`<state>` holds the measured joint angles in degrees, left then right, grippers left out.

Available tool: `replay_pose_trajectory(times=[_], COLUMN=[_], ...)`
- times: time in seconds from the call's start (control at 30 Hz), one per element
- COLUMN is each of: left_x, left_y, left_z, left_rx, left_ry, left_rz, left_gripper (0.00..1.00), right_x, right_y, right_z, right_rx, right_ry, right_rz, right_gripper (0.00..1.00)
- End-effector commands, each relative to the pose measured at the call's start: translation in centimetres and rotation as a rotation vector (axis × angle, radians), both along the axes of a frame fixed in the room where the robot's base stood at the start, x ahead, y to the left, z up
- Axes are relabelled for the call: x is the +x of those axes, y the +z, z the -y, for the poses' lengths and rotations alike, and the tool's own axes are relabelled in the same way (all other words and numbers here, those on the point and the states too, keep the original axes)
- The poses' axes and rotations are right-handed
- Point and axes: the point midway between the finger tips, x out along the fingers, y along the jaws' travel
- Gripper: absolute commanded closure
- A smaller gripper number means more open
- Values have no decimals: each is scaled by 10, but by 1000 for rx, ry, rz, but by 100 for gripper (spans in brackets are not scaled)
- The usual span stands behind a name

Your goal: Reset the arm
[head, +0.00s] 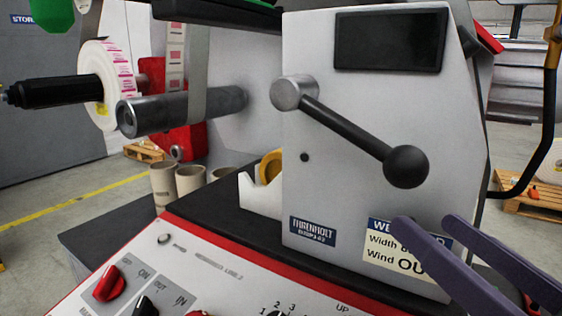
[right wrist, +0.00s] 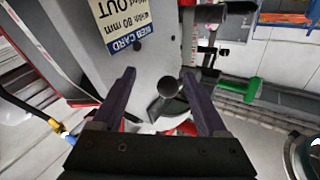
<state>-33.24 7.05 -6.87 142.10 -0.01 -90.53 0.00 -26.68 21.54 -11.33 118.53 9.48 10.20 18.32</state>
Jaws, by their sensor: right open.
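The arm is a black lever (head: 343,126) on a grey hub (head: 294,93) on the machine's pale front panel. It slopes down to the right and ends in a black ball knob (head: 406,167). My right gripper (head: 426,224) has two purple fingers, open and empty, below and right of the knob in the head view, in front of the web card (head: 395,248). In the right wrist view the knob (right wrist: 168,86) shows between the open fingers (right wrist: 159,74), beyond their tips, apparently untouched. My left gripper is not in view.
A label roll (head: 105,84) on a black spindle and a steel roller (head: 180,112) stick out at left. A control panel with red knobs (head: 110,284) lies below. Cardboard cores (head: 190,180) stand behind it. A dark screen (head: 390,39) is above the lever.

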Motion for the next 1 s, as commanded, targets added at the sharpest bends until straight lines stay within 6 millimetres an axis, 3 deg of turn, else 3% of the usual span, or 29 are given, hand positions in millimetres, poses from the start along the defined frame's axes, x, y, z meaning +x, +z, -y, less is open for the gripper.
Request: replay_pose_trajectory(times=[0.03, 0.17, 0.27, 0.47, 0.67, 0.7, 0.87, 1.0], left_x=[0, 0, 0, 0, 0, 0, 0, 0], left_y=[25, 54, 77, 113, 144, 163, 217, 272], left_z=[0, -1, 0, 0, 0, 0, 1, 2], left_rx=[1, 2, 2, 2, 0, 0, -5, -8], left_ry=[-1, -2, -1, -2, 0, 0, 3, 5], left_rz=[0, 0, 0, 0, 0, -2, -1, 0], left_gripper=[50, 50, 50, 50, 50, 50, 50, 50], right_x=[1, -8, -28, -88, -157, -157, -156, -156], right_y=[10, -6, -16, -20, -3, 16, 69, 124], right_z=[-1, 1, 8, 26, 41, 42, 42, 42], right_rx=[-51, -206, -319, -493, -603, -607, -606, -606], right_ry=[-20, -59, -75, -73, -36, -35, -36, -35], right_rz=[-89, -359, -569, -950, -1278, -1278, -1275, -1274], right_gripper=[24, 24, 24, 24, 24, 24, 24, 24])
